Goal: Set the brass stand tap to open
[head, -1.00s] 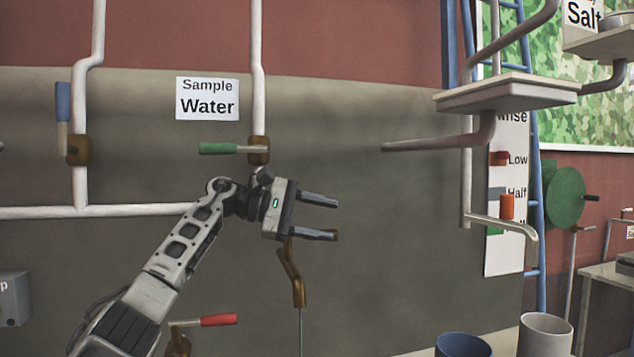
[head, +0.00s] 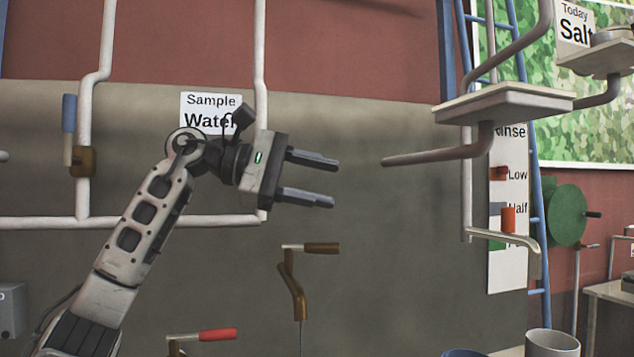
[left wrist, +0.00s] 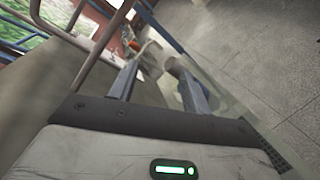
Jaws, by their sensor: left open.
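The brass stand tap (head: 293,290) stands on a thin upright pipe at the lower middle of the head view. Its lever has a brown grip (head: 322,248) and lies sideways, pointing right. My left gripper (head: 335,183) is open and empty, above the lever and apart from it in the picture. Its two fingers point right. The left wrist view shows the same open fingers (left wrist: 155,68) with nothing held between them. I cannot make out the tap there. My right gripper is not in view.
A red-handled lever (head: 217,335) is low at the left. A blue-handled valve (head: 69,113) sits on white wall pipes, near the partly covered Sample Water sign (head: 211,101). The wall between is clear.

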